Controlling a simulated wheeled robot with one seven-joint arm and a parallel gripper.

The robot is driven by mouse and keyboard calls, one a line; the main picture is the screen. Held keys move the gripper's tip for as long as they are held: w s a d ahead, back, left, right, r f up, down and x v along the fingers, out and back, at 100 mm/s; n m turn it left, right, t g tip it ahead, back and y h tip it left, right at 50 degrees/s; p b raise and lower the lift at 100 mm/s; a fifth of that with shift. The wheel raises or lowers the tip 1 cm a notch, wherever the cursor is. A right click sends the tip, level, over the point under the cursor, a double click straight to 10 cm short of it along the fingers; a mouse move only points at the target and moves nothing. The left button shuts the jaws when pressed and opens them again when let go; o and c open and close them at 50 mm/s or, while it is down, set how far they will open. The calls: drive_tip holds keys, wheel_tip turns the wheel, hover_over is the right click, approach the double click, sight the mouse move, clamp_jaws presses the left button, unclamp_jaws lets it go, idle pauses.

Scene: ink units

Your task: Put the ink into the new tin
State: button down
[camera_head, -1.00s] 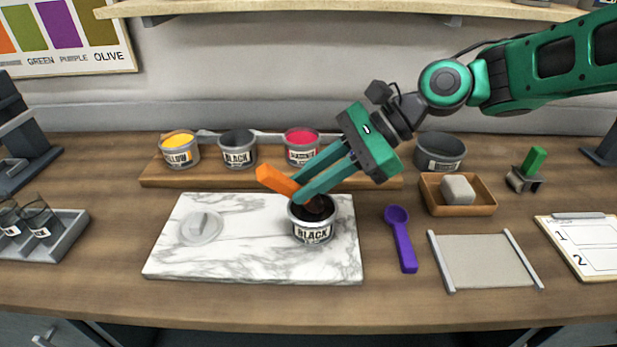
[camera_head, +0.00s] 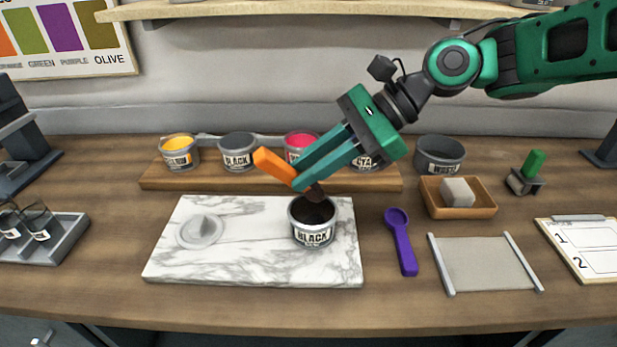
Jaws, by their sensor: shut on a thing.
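My gripper (camera_head: 303,180) is shut on an orange-handled tool (camera_head: 273,166) and holds it tilted above the marble slab. The tool's lower end is dark and is at or just above the mouth of an open tin labelled BLACK (camera_head: 313,236) on the slab. This tin is dark inside; I cannot tell how much ink it holds. A second tin labelled BLACK (camera_head: 238,158) stands on the wooden rack, with a grey inside visible. I cannot tell from labels which tin is the new one.
The marble slab (camera_head: 255,265) bears a round grey lid (camera_head: 200,230). Yellow (camera_head: 179,157) and red (camera_head: 300,143) tins stand on the rack (camera_head: 215,182). A purple scoop (camera_head: 402,242), a wooden tray (camera_head: 450,207) and a waste tin (camera_head: 440,155) are at the right.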

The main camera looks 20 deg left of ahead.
drive_tip(key=shift+r, duration=2.4)
